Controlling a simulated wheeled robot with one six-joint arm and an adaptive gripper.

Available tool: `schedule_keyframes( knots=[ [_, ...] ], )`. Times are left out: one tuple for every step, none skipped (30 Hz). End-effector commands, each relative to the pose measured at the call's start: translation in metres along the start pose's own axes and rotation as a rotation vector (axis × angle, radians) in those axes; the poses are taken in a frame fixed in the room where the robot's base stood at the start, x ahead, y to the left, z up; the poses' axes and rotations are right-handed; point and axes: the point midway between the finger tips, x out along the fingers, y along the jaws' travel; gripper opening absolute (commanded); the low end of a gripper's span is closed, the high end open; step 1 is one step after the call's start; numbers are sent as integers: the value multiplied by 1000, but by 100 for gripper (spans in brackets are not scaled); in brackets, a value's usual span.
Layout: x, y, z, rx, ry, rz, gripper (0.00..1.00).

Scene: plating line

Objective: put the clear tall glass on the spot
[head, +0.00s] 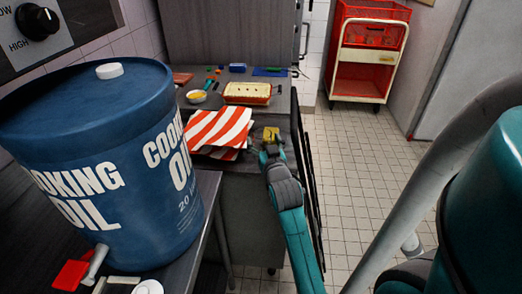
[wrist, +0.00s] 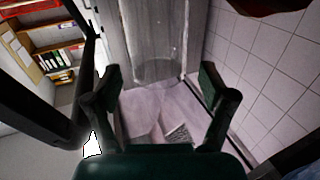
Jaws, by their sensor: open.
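My gripper (head: 266,148) is at the right edge of the dark counter, beside the striped cloth. In the wrist view my gripper (wrist: 163,92) has its two dark fingers wide apart. A see-through, streaked shape with a rounded lower edge, probably the clear tall glass (wrist: 158,68), shows beyond and between the fingers. I cannot tell how far off it is. I cannot make out the glass in the head view. I cannot pick out the spot in either view.
A blue cooking oil drum (head: 100,150) stands large at the left. A red-and-white striped cloth (head: 222,128) lies on the counter. A red cart (head: 368,55) stands at the back; the tiled floor (head: 355,165) is clear.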

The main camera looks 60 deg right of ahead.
Motion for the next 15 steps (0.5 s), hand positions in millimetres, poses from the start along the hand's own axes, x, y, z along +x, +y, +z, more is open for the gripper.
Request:
schedule_keyframes(
  knots=[
    [2,0,0,0,0,0,82],
    [4,0,0,0,0,0,82],
    [7,0,1,0,-1,0,82],
    [10,0,1,0,-1,0,82],
    [14,1,1,0,-1,1,82],
    [20,1,1,0,0,1,82],
    [25,1,2,0,-1,1,82],
    [29,1,2,0,-1,1,82],
    [35,1,3,0,-1,1,82],
    [39,1,3,0,-1,1,82],
    [42,1,3,0,-1,1,82],
    [46,1,3,0,-1,1,82],
    [49,1,3,0,-1,1,82],
    [51,1,3,0,-1,1,82],
    [52,1,3,0,-1,1,82]
  ],
)
